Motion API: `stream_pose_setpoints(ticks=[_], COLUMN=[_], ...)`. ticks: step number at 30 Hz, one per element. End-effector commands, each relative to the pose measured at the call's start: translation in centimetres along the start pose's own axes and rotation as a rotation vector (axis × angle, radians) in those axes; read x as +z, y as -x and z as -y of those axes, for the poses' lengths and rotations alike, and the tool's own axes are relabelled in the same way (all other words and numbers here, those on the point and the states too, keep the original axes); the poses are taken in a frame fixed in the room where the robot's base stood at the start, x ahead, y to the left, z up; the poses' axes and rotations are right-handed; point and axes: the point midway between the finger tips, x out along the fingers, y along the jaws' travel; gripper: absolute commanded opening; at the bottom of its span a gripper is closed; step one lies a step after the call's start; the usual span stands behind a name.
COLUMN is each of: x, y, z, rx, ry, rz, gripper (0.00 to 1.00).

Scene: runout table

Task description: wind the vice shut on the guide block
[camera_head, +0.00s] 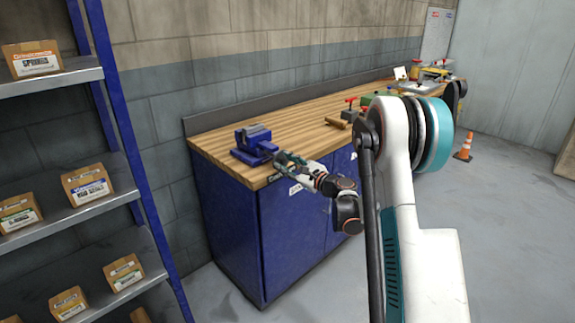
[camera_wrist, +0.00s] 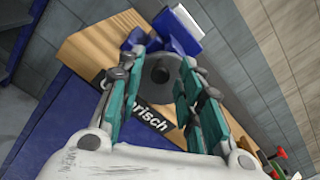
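The blue vice (camera_head: 254,146) stands on the near left corner of the wooden bench top, with a grey part along its top. In the wrist view its blue body (camera_wrist: 168,32) shows beyond my fingers, with a pale block-like piece (camera_wrist: 186,20) at its top; I cannot tell whether this is the guide block or a jaw. A round dark grey end piece (camera_wrist: 160,75) of the vice faces my gripper. My gripper (camera_head: 279,156) is at the vice's front. Its teal fingers (camera_wrist: 163,66) are apart, one on each side of the round piece; no firm contact is visible.
The wooden bench top (camera_head: 300,118) sits on blue cabinets (camera_head: 285,220). Red-handled tools (camera_head: 349,114) and other items stand farther along it. A blue shelf rack with boxes (camera_head: 87,184) stands at left. An orange cone (camera_head: 464,147) stands on the floor at right.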

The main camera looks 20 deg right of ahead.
Motion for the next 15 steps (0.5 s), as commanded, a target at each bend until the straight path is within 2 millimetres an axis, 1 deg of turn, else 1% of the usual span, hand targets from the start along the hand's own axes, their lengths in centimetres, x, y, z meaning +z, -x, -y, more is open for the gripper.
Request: stream_pose_setpoints(ticks=[2, 3, 5, 6, 7, 12, 15], x=[0.0, 0.0, 0.0, 0.0, 0.0, 0.0, 0.03], y=[0.0, 0.0, 0.0, 0.0, 0.0, 0.0, 0.01], z=[0.0, 0.0, 0.0, 0.0, 0.0, 0.02, 0.19], rx=[0.0, 0.0, 0.0, 0.0, 0.0, 0.0, 0.0], ry=[-0.001, -0.001, -0.002, -0.002, -0.002, -0.006, -0.06], rz=[0.0, 0.0, 0.0, 0.0, 0.0, 0.0, 0.0], gripper=[0.33, 0.29, 0.15, 0.06, 0.0, 0.0, 0.0])
